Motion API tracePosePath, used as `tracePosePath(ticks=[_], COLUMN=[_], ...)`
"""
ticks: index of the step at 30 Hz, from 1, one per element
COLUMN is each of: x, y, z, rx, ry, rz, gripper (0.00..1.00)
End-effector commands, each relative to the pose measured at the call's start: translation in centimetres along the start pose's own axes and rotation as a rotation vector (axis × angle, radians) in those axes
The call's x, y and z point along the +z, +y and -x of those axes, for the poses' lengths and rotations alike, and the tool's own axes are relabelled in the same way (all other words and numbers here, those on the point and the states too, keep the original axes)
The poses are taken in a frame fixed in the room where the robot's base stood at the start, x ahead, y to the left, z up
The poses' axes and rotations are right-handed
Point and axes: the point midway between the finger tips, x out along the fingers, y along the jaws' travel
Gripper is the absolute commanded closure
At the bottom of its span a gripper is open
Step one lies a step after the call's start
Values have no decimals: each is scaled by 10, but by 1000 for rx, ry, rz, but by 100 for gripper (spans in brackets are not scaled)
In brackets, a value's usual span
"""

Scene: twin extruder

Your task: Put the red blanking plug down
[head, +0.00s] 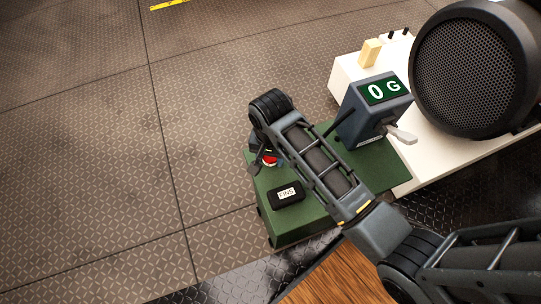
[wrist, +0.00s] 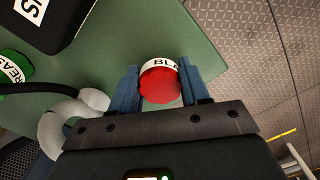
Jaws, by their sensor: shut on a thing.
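The red blanking plug (wrist: 160,86) has a white label band, partly readable as "BL". In the wrist view it sits between the two blue fingers of my gripper (wrist: 161,84), which is shut on it. In the head view the plug (head: 270,160) shows as a small red and white spot beside my gripper (head: 264,160), over the far left part of the green table top (head: 325,204). I cannot tell whether the plug touches the surface. My arm hides part of the table.
A black box labelled "PINS" (head: 286,193) lies close by on the green top. A grey unit reading "0 G" (head: 375,105) stands at the right, near a white bench (head: 345,72) and a large dark round mesh thing (head: 475,65). A green-lidded thing (wrist: 12,68) shows in the wrist view.

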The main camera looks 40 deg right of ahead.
Motion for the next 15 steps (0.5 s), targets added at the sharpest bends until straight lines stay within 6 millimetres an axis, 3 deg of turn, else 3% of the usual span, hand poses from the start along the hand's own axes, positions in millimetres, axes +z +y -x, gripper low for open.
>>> tracePosePath(ticks=[11,12,15], x=[0,0,0], y=[0,0,0], z=[-6,-7,-6], rx=[0,0,-1], ry=[1,1,1], rz=[1,1,0], gripper=[100,53,44])
